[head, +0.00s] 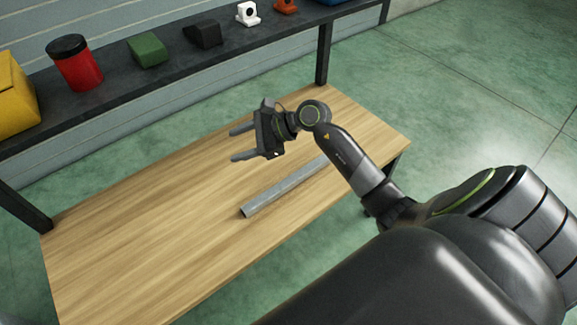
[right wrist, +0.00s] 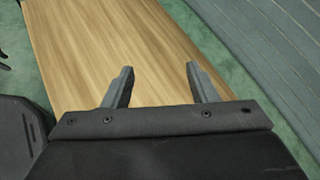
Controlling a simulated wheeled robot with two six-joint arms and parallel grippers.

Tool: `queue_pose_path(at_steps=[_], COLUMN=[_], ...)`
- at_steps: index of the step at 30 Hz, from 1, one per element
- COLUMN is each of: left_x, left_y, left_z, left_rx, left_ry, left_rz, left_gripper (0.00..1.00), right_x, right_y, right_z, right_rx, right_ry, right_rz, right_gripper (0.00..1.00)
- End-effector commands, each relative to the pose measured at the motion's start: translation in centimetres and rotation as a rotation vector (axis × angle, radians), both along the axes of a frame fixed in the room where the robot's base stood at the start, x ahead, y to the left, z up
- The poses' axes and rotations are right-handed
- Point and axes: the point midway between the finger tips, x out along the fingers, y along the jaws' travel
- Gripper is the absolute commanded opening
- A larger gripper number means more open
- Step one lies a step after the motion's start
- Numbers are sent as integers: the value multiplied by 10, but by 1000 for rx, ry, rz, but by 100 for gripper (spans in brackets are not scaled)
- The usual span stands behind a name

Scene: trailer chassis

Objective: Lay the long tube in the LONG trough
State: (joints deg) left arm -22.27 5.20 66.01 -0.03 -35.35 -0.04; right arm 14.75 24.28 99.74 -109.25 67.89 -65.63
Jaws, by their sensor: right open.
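A long, straight grey piece (head: 283,188), which looks like the long tube, lies on the wooden table. My right forearm covers its far end. My right gripper (head: 232,144) is open and empty, above the table to the upper left of the tube, apart from it. Its fingers point left. In the right wrist view its two spread fingers (right wrist: 160,68) have only bare wood and floor beyond them. No trough can be made out in either view. My left gripper cannot be made out.
The wooden table (head: 130,240) is otherwise bare, with free room on its left half. A dark shelf (head: 110,92) behind it carries a yellow object (head: 14,98), a red can with a black lid (head: 76,66), a green block (head: 148,50) and a black block (head: 204,34).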

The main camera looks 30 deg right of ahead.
Motion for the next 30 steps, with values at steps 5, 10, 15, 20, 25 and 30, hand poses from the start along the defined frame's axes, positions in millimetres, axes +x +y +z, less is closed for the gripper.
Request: queue_pose_path(at_steps=[5, 10, 15, 20, 25, 30], left_x=[-31, -56, -70, -71, -63, -49], left_y=[-3, -6, -8, -8, -6, -8], left_z=[-30, -47, -56, -63, -76, -73], left_rx=[-7, -12, -14, -14, -12, -17], left_ry=[27, 44, 51, 52, 53, 52], left_rz=[0, 0, -1, 0, 1, 9], left_gripper=[49, 49, 49, 49, 49, 49], right_x=[1, -10, -20, -24, -25, -25], right_y=[-52, -106, -138, -146, -143, -141], right_z=[-36, -45, -41, -47, -69, -81], right_rx=[-435, -717, -849, -883, -882, -881], right_ry=[122, 285, 405, 443, 444, 443], right_rz=[164, 276, 332, 348, 348, 347], right_gripper=[53, 53, 53, 53, 53, 53])
